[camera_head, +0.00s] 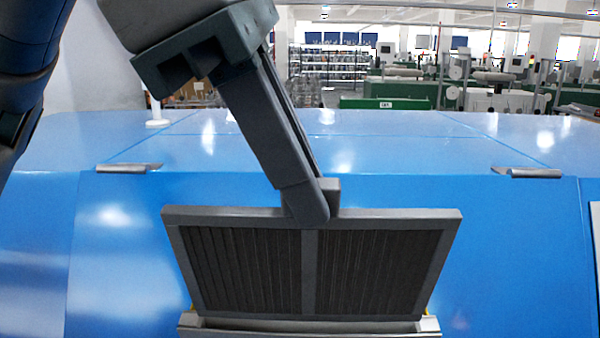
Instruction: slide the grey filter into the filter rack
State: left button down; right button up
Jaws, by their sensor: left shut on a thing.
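The grey filter (308,262) is a rectangular framed panel with dark pleats and a middle bar. It stands upright, leaning slightly, in front of the blue machine face. My left gripper (318,208) comes down from the upper left and is shut on the filter's top edge at its middle. The filter rack (310,328) is a light metal holder at the bottom of the view. The filter's lower edge is at the rack's upper edge; I cannot tell how far it is inside. My right gripper is not in view.
The blue machine (520,240) fills the width, with metal handles at left (130,168) and right (527,172). A small white post (156,112) stands at its back left. The blue face to the filter's right is clear. Green machines and shelves are far behind.

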pick_arm(q)
jog(key=shift+s+r+p, duration=0.25)
jog(key=shift+r+p, duration=0.25)
jog(key=shift+r, duration=0.5)
jog(key=shift+s+r+p, duration=0.2)
jog(key=shift+r+p, duration=0.3)
jog(key=shift+r, duration=0.5)
jog(key=shift+d, duration=0.1)
dwell(0.6)
